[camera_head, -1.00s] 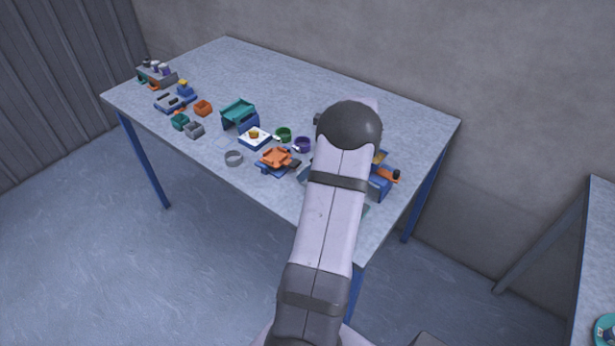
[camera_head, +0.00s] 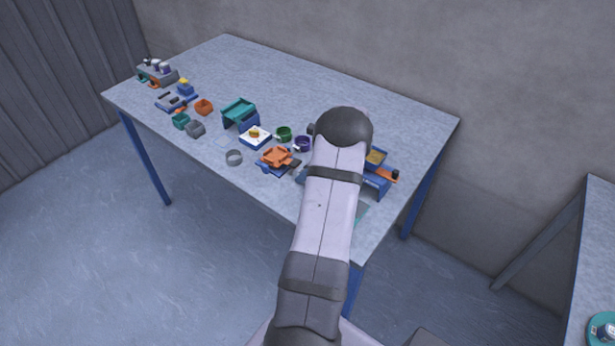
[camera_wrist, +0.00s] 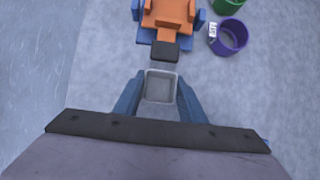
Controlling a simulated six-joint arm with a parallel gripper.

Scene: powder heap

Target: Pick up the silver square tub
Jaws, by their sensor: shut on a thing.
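The silver square tub (camera_wrist: 160,88) is in the wrist view, open at the top, with a grey inside. My gripper (camera_wrist: 160,92) has a blue finger on each side of it and is shut on it. Whether the tub is on the table or lifted, I cannot tell. In the head view my arm hides the tub, and only a bit of a blue finger shows by the arm's left side.
An orange tray on a blue base (camera_head: 277,157), with a black handle, lies just ahead of the tub. A purple cup (camera_head: 303,144) and green cup (camera_head: 284,134) stand near it. A blue stand (camera_head: 376,180) is right of my arm. The table's back middle is clear.

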